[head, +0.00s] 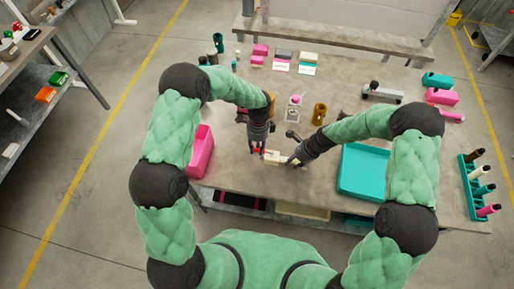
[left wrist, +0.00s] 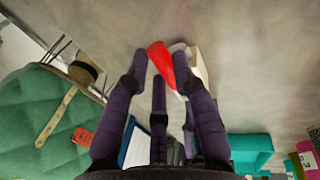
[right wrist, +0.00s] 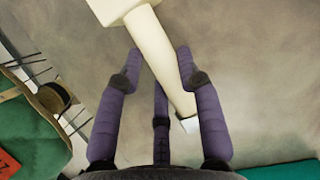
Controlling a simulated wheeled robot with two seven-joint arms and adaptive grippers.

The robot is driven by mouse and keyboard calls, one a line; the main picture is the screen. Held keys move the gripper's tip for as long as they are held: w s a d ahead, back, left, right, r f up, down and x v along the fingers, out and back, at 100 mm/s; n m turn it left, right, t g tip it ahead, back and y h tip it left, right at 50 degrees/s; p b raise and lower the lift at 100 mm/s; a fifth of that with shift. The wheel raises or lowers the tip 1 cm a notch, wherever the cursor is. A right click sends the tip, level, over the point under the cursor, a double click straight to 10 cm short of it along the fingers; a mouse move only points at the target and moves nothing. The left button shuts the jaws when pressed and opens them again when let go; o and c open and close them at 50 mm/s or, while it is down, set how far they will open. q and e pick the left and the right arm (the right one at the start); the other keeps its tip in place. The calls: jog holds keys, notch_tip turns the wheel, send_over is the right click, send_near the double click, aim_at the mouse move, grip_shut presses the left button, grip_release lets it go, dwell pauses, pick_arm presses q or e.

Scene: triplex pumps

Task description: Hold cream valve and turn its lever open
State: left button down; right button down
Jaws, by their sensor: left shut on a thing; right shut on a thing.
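The cream valve (head: 272,156) is held above the near middle of the table, between my two grippers. Its cream body fills the top of the right wrist view (right wrist: 168,65), with a round pipe running down from a square block. My right gripper (right wrist: 160,68) is shut on this pipe. The red lever (left wrist: 160,62) shows in the left wrist view, with part of the cream body (left wrist: 197,62) beside it. My left gripper (left wrist: 162,72) is shut on the lever, its fingers on both sides. The lever's exact angle to the body is hard to tell.
A pink bin (head: 202,150) stands left of the grippers and a teal tray (head: 364,172) to the right. A teal rack (head: 470,186) with several valve-like parts is at the right edge.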

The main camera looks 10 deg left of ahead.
pick_arm(q)
jog(key=c, duration=1)
grip_release()
jog(key=shift+r, duration=0.1)
jog(key=v, duration=1.1)
jog(key=shift+r, duration=0.4)
pick_arm(e)
jog(key=c, duration=0.7)
grip_release()
jog(key=shift+c, duration=0.2)
jog(key=shift+r, duration=0.1)
